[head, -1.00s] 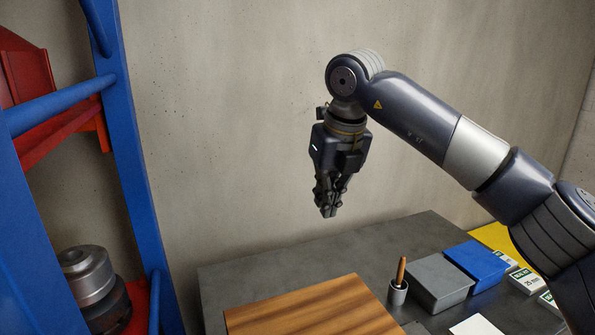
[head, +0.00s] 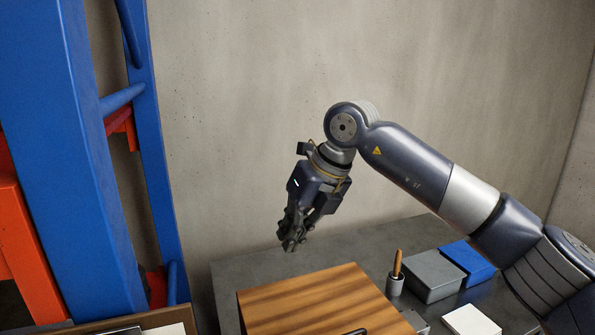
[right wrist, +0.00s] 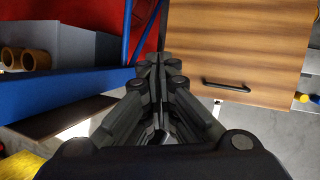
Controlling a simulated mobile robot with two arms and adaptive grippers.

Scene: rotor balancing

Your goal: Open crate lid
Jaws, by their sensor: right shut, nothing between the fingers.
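The crate is a wooden box with a striped brown lid (head: 305,298), on the dark grey table at the bottom of the head view. The lid lies flat and closed. It also shows at upper right in the right wrist view (right wrist: 250,40), with a black bar handle (right wrist: 226,88) near its edge. In the head view only part of the handle (head: 354,332) shows at the bottom edge. My right gripper (head: 289,246) is shut and empty, tilted down, above and behind the crate, apart from it. My left gripper is not in view.
A cup with a wooden-handled tool (head: 395,285), a grey box (head: 432,275) and a blue box (head: 467,262) stand right of the crate. White sheets (head: 470,320) lie in front of them. A blue rack post (head: 75,150) stands at left. The wall is behind.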

